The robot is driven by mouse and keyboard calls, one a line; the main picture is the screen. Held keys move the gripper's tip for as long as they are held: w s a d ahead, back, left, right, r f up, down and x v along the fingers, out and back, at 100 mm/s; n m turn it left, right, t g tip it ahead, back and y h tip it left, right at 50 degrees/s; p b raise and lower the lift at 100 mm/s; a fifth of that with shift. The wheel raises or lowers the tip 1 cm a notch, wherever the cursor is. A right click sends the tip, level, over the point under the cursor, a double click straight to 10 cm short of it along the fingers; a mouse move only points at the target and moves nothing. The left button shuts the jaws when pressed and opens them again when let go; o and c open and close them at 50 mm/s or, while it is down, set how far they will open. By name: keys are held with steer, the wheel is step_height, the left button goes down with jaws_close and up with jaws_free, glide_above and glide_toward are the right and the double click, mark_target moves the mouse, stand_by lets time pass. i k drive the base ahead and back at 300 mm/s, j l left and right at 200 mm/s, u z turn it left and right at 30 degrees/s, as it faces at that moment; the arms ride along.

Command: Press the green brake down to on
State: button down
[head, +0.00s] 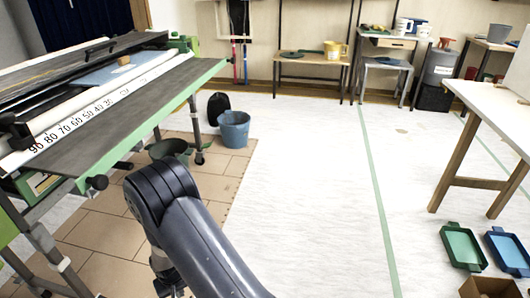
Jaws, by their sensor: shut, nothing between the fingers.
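The wallpaper paster (125,105) stands at the left, a long grey table with a green edge, a number scale and rollers. A green end part (40,186) shows below its near end, beside black knobs. Another green part (183,44) sits at its far end. I cannot tell which green part, if any, is the brake, or how the brake is set. My dark grey arm (210,250) is bent in front of the paster, its elbow right of the near end. The arm's lower part runs off the bottom edge, and my gripper is not in view.
A blue bucket (234,129) and a dark green bucket (169,149) stand by the paster's legs. A white table (497,112) is at the right, with green (461,247) and blue (510,251) trays below. The pale floor in the middle is clear.

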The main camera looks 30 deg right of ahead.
mark_target(208, 145)
steer(key=z, duration=1.5)
steer(key=i+l, duration=0.1)
steer(key=i, duration=2)
steer(key=i+u, duration=0.3)
steer(key=i, duration=0.55)
steer(key=i+l+u, duration=0.15)
steer(key=i+u, duration=0.2)
steer(key=i, duration=0.55)
steer(key=i+j+u, duration=0.1)
steer(key=i+u, duration=0.25)
steer(key=i, duration=0.25)
steer(key=i+l+u, duration=0.1)
steer(key=i+u, duration=0.2)
steer(key=i, duration=0.35)
steer(key=u, duration=1.7)
